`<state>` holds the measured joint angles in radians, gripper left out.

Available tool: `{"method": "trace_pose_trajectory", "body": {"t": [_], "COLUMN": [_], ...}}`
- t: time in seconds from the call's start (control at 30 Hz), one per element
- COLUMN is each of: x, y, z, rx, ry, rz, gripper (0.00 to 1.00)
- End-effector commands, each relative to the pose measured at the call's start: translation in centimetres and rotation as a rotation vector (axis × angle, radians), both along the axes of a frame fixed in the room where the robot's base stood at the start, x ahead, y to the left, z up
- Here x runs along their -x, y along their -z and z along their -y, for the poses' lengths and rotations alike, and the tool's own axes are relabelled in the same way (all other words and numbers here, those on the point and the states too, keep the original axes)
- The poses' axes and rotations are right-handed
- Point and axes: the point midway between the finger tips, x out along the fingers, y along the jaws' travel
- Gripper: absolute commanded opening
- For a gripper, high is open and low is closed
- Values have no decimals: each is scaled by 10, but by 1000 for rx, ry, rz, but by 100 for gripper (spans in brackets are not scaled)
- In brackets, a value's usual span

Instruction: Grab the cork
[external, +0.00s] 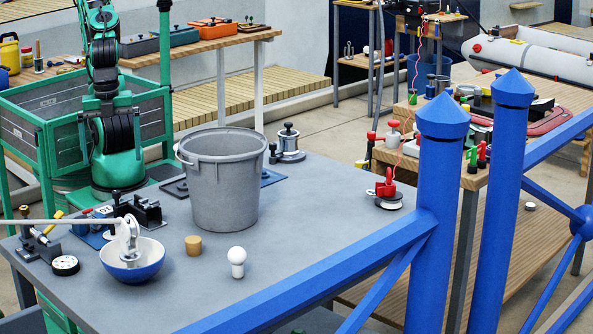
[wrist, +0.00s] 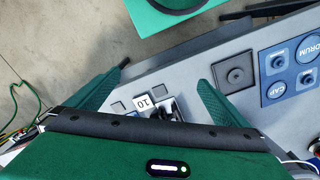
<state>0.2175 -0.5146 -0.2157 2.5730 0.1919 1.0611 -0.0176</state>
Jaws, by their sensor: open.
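The cork (external: 193,245) is a small tan cylinder standing upright on the grey table (external: 300,220) in the external view. It is between the blue and white bowl and a white round-headed peg, in front of the grey bucket. I do not see the cork in the wrist view. My gripper (wrist: 164,73) shows in the wrist view with its two green fingers spread apart and nothing between them. It is above the table's edge near a small tile marked 10 (wrist: 146,103).
The grey bucket (external: 222,190) is a tall obstacle behind the cork. The bowl (external: 131,265) holds a metal fitting with a long pale rod. The white peg (external: 237,262) is close on the right. Blue railings (external: 330,265) cross the front. The table's right middle is clear.

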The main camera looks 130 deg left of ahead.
Motion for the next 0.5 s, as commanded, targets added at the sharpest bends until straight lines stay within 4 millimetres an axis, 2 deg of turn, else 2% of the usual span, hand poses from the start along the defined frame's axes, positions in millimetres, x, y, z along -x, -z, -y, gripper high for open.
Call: {"method": "trace_pose_trajectory", "body": {"t": [0.37,0.43,0.5], "x": [-1,-11,-14], "y": [0,4,5], "z": [0,0,0], "rx": [-1,-1,0], "ry": [-1,0,-1], "rz": [-1,-13,-17], "gripper": [100,83,67]}}
